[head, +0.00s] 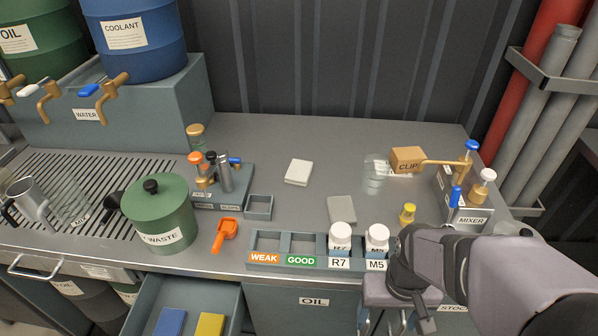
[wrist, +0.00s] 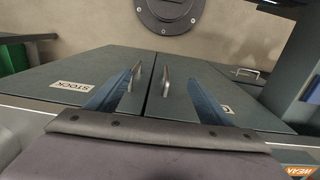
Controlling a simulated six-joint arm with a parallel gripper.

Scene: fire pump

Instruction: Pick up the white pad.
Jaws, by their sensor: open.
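The white pad (head: 299,172) lies flat on the grey worktop near the middle in the head view, with bare counter around it. A greyer flat pad (head: 341,210) lies nearer the front, to its right. My gripper (head: 392,316) hangs at the front edge of the counter, at lower right, well apart from both pads. In the wrist view my gripper (wrist: 163,72) has its two blue fingers spread apart with nothing between them. It faces the cabinet doors below the counter. The white pad does not show in the wrist view.
A rack (head: 269,257) with white-capped bottles stands at the front edge. A green waste pot (head: 158,215), an orange scoop (head: 226,234), a clear beaker (head: 375,174), a yellow-capped bottle (head: 407,214) and a mixer (head: 467,208) stand around. The counter behind the white pad is clear.

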